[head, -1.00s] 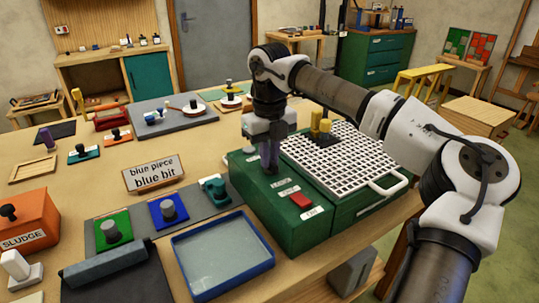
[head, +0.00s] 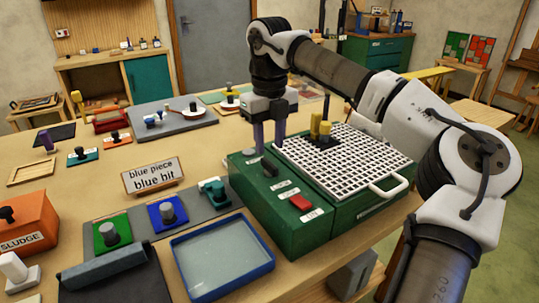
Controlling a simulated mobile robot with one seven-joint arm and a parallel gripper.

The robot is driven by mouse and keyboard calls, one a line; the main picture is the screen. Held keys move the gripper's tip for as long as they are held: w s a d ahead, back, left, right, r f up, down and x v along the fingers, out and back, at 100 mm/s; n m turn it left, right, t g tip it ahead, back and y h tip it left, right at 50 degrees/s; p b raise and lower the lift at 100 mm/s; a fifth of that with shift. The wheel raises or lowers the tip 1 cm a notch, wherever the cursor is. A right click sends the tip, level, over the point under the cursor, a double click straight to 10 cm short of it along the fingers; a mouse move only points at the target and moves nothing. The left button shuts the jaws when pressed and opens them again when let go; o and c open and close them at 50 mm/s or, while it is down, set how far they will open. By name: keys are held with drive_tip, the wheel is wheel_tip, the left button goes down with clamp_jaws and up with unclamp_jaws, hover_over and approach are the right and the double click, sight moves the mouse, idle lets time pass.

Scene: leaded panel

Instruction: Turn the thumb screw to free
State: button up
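A small dark knob, which looks like the thumb screw (head: 270,168), stands on top of the green machine (head: 290,240), at the left of its white grid. It looks upright; which way it is turned is too small to read. My gripper (head: 270,144) is above and slightly behind the knob in the picture. Its two purple fingers are spread with a clear gap and nothing between them. The fingers appear apart from the knob. Small white labels lie near the knob, but their words are too small to read.
The white grid (head: 375,165) has yellow pieces (head: 320,124) and a dark post at its back. A red switch (head: 300,202) sits at the machine's front.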

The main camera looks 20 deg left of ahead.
sight(269, 163)
wheel_tip(269, 163, up, 9)
idle(0.7)
